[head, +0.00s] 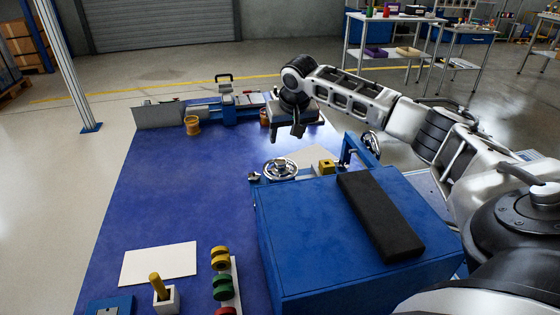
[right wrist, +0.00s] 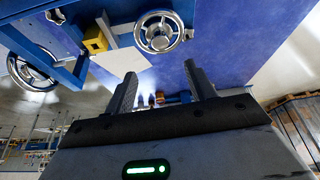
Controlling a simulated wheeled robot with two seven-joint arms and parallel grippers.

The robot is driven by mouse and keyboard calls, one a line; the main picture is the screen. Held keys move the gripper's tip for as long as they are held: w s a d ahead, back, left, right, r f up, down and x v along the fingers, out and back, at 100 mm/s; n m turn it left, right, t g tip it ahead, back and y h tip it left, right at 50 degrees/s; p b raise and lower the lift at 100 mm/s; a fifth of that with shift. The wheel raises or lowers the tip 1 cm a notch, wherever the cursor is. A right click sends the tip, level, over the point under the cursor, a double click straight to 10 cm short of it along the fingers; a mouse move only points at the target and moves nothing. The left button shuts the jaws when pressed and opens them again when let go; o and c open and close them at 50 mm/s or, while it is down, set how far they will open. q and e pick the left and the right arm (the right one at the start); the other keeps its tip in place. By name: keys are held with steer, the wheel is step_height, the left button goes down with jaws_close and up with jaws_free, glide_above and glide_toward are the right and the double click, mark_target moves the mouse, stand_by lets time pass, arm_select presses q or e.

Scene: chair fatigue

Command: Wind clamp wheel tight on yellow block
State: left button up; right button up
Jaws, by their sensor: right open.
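A chrome clamp wheel (head: 280,168) with spokes sits at the back left edge of the blue cabinet. It also shows at the top of the right wrist view (right wrist: 160,33). The yellow block (head: 327,167) is to the right of this wheel, and in the right wrist view (right wrist: 95,41) it sits to the wheel's left. I cannot tell whether the clamp touches it. My right gripper (head: 287,136) is open and empty, above and beyond the wheel, apart from it. Its two fingers (right wrist: 160,72) show spread in the right wrist view. My left gripper is out of view.
A second handwheel (head: 370,145) is at the cabinet's back right, by a blue frame. A black pad (head: 380,215) lies on the blue cabinet (head: 310,235). Colored rings (head: 221,257), a white sheet (head: 160,263) and a yellow peg (head: 157,285) are at front left. The blue mat's middle is clear.

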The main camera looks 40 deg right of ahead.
mark_target(281, 161)
steer(key=b+x, duration=0.2)
steer(key=x, duration=0.8)
steer(key=shift+w+f, duration=0.15)
steer(key=shift+f, duration=0.15)
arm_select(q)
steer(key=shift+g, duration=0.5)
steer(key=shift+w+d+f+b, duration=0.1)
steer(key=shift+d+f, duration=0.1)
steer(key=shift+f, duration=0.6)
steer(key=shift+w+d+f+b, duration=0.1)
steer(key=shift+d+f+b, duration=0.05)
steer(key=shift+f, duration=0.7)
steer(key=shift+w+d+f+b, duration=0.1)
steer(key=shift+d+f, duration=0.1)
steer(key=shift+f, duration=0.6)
arm_select(e)
steer(key=shift+x, duration=0.8)
